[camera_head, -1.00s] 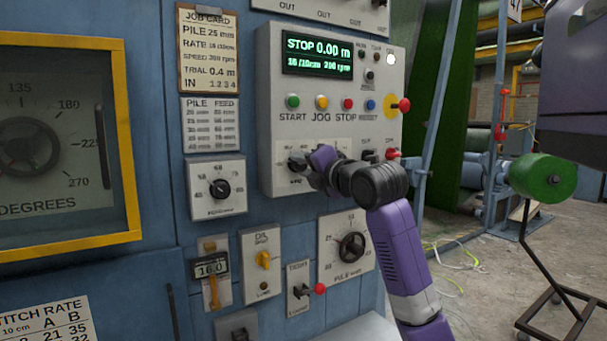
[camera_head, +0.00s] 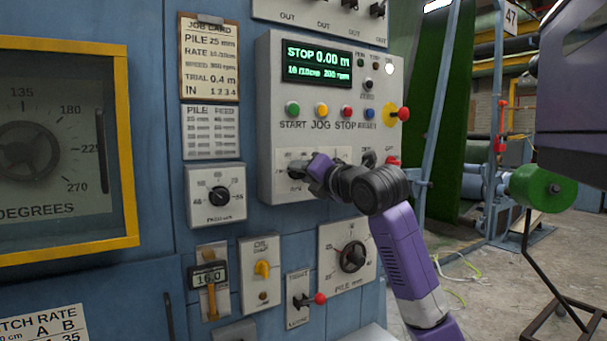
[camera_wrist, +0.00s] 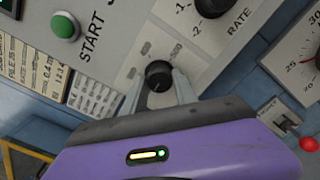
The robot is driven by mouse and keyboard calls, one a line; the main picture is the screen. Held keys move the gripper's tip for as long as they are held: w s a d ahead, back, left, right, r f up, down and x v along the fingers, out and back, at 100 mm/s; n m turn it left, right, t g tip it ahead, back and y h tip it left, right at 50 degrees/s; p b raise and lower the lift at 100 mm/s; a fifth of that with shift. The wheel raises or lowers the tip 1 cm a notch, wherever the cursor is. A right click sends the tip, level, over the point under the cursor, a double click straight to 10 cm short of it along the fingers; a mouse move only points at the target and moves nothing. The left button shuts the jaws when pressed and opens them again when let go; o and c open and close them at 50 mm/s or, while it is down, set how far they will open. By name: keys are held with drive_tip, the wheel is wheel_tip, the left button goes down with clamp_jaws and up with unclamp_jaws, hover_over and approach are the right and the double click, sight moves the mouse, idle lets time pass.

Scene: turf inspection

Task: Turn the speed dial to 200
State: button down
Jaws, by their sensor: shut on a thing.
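The speed dial, a small black round knob (camera_wrist: 158,76), sits on a pale plate in the wrist view. My gripper (camera_wrist: 160,84) has a finger on each side of it and is shut on it. In the head view my gripper (camera_head: 308,172) is at the lower left of the grey control panel (camera_head: 268,120) and mostly hides the dial. The green display (camera_head: 318,62) reads STOP, 0.00 m and what looks like 200 rpm. The dial's scale and pointer are too small or covered to read.
The rate knob (camera_wrist: 212,4) is close beside my gripper in the wrist view. START, JOG and STOP buttons (camera_head: 321,109) are above it. A pile dial (camera_head: 352,256) and a red-tipped lever (camera_head: 308,299) are below. A job card (camera_head: 209,58) hangs left.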

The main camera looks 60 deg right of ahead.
drive_tip(key=c, duration=1)
unclamp_jaws()
drive_tip(key=shift+f, duration=0.15)
drive_tip(key=shift+o, duration=0.2)
drive_tip(key=shift+s+a, duration=0.1)
drive_tip(key=v, duration=0.7)
drive_tip(key=shift+s, duration=0.3)
drive_tip(key=shift+a, duration=0.1)
